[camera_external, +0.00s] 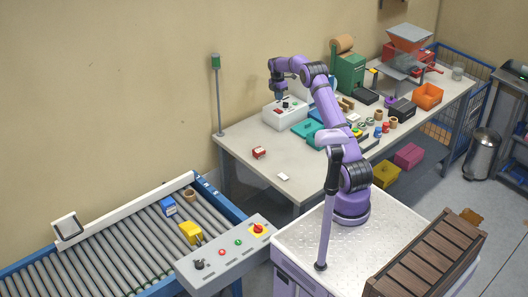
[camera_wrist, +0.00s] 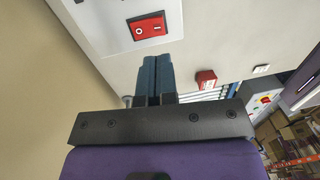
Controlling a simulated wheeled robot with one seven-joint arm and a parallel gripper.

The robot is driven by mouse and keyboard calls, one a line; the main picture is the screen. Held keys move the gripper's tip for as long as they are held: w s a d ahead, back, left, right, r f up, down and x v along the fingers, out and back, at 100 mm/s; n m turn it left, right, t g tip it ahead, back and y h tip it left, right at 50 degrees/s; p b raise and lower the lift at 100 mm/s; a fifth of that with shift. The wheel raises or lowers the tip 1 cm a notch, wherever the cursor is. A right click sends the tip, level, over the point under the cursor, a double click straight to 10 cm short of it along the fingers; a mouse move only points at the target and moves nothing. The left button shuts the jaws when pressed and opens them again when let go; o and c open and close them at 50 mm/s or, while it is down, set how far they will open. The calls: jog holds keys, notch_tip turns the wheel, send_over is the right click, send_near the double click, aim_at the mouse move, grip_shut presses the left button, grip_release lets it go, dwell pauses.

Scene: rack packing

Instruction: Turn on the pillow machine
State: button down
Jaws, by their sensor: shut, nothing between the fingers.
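The pillow machine appears to be the white box (camera_external: 278,118) at the back left of the workbench. In the wrist view its white panel (camera_wrist: 95,22) carries a red rocker switch (camera_wrist: 148,26) with a round mark and a bar mark. I cannot tell which side of the rocker is pressed. My gripper (camera_external: 279,97) is over the box in the external view, pointing down. In the wrist view my gripper (camera_wrist: 155,60) has its fingers together and empty. The fingertips appear just short of the switch, and I cannot tell whether they touch the panel.
The workbench (camera_external: 235,135) holds a small red box (camera_external: 259,152), a teal tray (camera_external: 307,129), a green machine (camera_external: 349,72) and an orange bin (camera_external: 428,96). A roller conveyor (camera_external: 130,240) with a control panel (camera_external: 222,255) stands at lower left. The bench's front left is mostly clear.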

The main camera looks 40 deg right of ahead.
aim_at(278, 110)
jog(key=f, duration=0.6)
jog(key=shift+s+f, duration=0.35)
jog(key=shift+s, duration=0.05)
jog(key=shift+s+f, duration=0.1)
jog(key=shift+f, duration=0.1)
jog(key=shift+w+r, duration=0.3)
jog(key=shift+w, duration=0.45)
notch_tip(278, 110, up, 14)
jog(key=s, duration=0.1)
jog(key=shift+s, duration=0.35)
dwell(0.4)
